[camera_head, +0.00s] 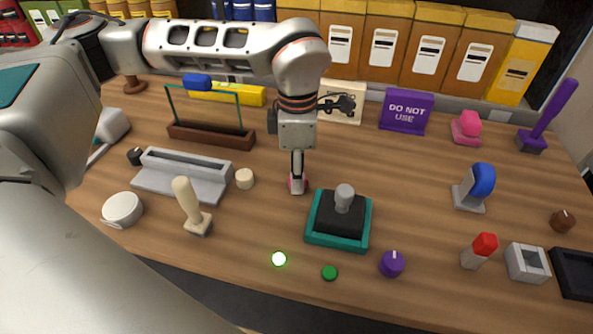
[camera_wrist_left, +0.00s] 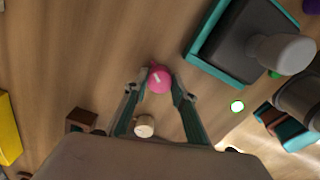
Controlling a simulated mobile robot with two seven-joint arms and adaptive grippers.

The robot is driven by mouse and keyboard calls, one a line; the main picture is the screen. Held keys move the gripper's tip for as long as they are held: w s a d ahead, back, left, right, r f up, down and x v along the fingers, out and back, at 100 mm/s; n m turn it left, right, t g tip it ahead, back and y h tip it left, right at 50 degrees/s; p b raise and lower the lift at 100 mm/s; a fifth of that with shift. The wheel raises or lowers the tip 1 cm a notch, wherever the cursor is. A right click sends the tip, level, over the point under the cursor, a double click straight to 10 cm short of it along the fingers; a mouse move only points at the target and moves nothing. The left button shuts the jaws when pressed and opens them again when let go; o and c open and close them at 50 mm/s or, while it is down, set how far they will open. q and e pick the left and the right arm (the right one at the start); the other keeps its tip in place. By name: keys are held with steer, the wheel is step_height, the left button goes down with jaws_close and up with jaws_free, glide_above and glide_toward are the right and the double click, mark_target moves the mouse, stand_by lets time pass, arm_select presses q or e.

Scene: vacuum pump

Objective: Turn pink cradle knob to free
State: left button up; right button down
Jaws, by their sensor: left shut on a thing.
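The pink knob (camera_wrist_left: 160,78) sits on the wooden table. It has a pale pointer mark on top, which runs diagonally in the left wrist view. My left gripper (camera_head: 297,183) points straight down over it, and its fingertips (camera_wrist_left: 158,86) are on either side of the knob, shut on it. In the head view the fingers hide most of the knob, and only pink edges show. I cannot read any label for its settings. My right gripper is not in view.
A teal-based block with a grey joystick (camera_head: 344,192) stands close to the right of the knob. A cream knob (camera_head: 244,179) and a grey trough (camera_head: 183,186) are to the left. A lit green button (camera_head: 279,259) and a purple knob (camera_head: 392,263) lie nearer the front.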

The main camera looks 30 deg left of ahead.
arm_select(q)
steer(key=n, duration=0.3)
steer(key=shift+n, duration=2.2)
steer(key=o, duration=1.1)
steer(key=shift+r, duration=0.1)
step_height(320, 180, up, 12)
steer(key=shift+f, duration=0.1)
